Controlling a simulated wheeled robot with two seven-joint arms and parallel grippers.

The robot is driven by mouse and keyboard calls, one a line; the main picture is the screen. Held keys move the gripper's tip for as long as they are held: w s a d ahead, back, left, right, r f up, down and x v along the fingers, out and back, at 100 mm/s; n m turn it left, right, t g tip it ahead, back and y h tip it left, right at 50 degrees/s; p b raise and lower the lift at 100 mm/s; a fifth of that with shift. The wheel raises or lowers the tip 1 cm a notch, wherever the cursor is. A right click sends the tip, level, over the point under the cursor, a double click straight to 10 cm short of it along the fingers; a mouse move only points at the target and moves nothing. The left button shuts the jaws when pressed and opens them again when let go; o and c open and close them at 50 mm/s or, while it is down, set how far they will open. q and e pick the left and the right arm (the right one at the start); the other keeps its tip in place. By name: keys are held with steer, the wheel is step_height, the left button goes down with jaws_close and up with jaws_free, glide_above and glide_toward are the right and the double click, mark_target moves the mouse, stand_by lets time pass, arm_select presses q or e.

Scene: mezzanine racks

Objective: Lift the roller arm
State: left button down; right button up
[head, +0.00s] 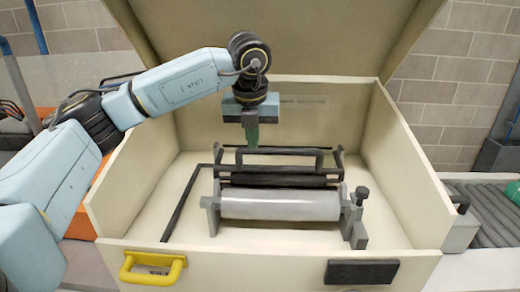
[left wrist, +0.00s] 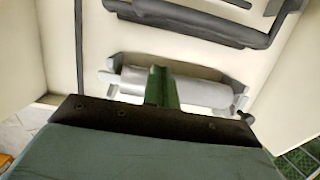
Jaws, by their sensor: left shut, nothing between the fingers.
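The roller arm (head: 280,181) is a dark bar with a raised handle (head: 293,152), lying low behind a silver roller (head: 280,206) inside an open cream box. Dark bars also show at the top of the left wrist view (left wrist: 190,20), with the silver roller (left wrist: 207,93) below them. My left gripper (head: 251,143) points down with its green fingers shut and empty, close to the left end of the handle. I cannot tell whether they touch it. In the left wrist view the fingers (left wrist: 159,84) cover part of the roller. My right gripper is not in view.
The cream box (head: 130,200) has walls around the mechanism and a raised lid (head: 270,35) above my arm. A yellow handle (head: 153,268) and a dark plate (head: 361,272) are on its front. A roller conveyor (head: 490,215) stands at the right.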

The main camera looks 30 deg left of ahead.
mark_target(253, 153)
arm_select(q)
steer(key=shift+w+a+f+p, duration=0.15)
steer(key=shift+w+a+f, duration=0.55)
steer(key=shift+f, duration=0.5)
steer(key=shift+w+a+f+p, duration=0.15)
steer(key=shift+w+a+f, duration=0.2)
steer(key=shift+w+f, duration=0.7)
steer(key=shift+w+a+f+p, duration=0.15)
steer(key=shift+w+a+f, duration=0.45)
steer(key=shift+f, duration=0.8)
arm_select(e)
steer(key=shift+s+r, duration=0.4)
